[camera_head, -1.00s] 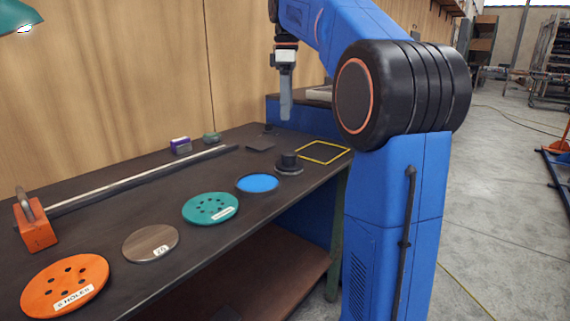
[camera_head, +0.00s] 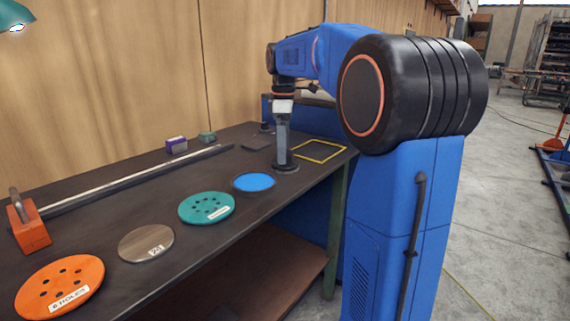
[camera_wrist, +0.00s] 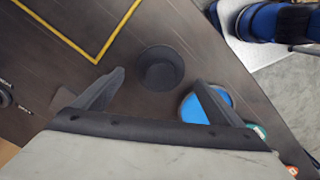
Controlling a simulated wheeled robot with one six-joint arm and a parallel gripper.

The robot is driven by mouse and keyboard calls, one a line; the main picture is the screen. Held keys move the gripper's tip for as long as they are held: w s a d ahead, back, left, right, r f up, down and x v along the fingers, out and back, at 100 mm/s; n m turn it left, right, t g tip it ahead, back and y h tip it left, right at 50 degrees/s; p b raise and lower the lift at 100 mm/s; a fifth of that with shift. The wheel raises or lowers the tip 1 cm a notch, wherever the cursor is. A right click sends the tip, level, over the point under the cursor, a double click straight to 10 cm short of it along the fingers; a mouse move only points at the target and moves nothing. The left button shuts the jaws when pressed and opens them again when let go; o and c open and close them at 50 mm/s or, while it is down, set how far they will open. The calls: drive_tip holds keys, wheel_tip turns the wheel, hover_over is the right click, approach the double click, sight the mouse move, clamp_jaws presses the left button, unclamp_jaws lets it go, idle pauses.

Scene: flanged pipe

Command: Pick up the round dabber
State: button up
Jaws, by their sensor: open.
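The round dabber, a dark disc with a knob on top, stands on the dark workbench. In the head view its base (camera_head: 286,169) shows below my gripper (camera_head: 283,158), which hides the knob. In the wrist view the dabber (camera_wrist: 161,64) is between and slightly beyond the fingertips of my gripper (camera_wrist: 159,78). My gripper is open, one finger to each side, pointing down. I see no contact with the dabber; the exact height gap is unclear.
A blue disc (camera_head: 254,182) lies close to the dabber, with a teal holed disc (camera_head: 206,207) farther left. A yellow square outline (camera_head: 320,151) marks the bench (camera_head: 100,213) at right. A long metal bar (camera_head: 150,177) lies behind the discs.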

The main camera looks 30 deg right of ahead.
drive_tip(key=shift+f, duration=1.35)
drive_tip(key=shift+c, duration=0.3)
drive_tip(key=c, duration=1.1)
drive_tip(key=shift+c, duration=0.2)
drive_tip(key=shift+r, duration=0.15)
wheel_tip(320, 180, up, 10)
drive_tip(key=shift+f, duration=0.15)
